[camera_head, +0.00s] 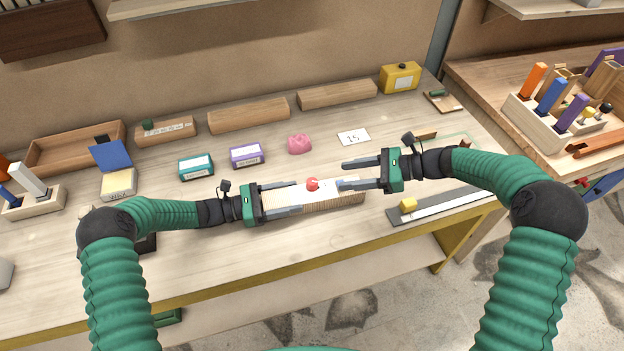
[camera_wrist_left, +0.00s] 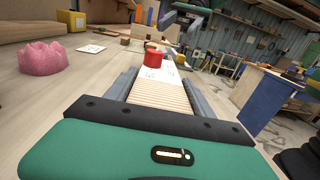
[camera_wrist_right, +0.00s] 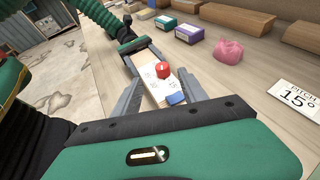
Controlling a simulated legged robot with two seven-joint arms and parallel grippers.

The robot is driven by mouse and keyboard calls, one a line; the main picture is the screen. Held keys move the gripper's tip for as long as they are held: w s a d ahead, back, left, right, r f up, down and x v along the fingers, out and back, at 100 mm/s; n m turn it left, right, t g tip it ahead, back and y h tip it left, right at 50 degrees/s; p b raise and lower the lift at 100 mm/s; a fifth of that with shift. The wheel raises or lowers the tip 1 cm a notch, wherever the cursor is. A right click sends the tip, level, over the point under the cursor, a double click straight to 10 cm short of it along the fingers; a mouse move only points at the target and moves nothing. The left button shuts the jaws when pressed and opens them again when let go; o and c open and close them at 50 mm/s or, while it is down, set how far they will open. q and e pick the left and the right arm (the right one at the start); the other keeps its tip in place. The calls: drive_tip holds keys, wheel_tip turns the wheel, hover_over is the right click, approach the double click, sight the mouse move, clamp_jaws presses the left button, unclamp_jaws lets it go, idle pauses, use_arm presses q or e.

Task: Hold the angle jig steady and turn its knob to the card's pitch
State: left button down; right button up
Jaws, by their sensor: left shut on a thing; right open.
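The angle jig is a long wooden block (camera_head: 345,197) with a white scale plate and a red knob (camera_head: 312,184) on top. In the right wrist view the plate (camera_wrist_right: 150,80) bears printed numbers, and a blue piece (camera_wrist_right: 176,99) lies near its 15 mark. My left gripper (camera_head: 298,197) is shut on the jig's left part. My right gripper (camera_head: 343,176) is open at the jig's right end, its fingers pointing toward the red knob (camera_wrist_right: 162,70) without touching it. The white card (camera_head: 354,137) lies behind the jig and reads "PITCH 15°" in the right wrist view (camera_wrist_right: 296,97).
A pink lump (camera_head: 299,144), a purple box (camera_head: 247,155) and a teal box (camera_head: 196,167) stand behind the jig. Wooden blocks (camera_head: 248,114) line the back.

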sight(315, 180)
drive_tip(key=shift+d+f+t, duration=0.25)
drive_tip(key=shift+d+t, duration=0.05)
drive_tip(key=shift+d, duration=0.05)
drive_tip(key=shift+m, duration=0.3)
drive_tip(key=x, duration=1.2)
drive_tip(key=shift+d, duration=0.1)
clamp_jaws()
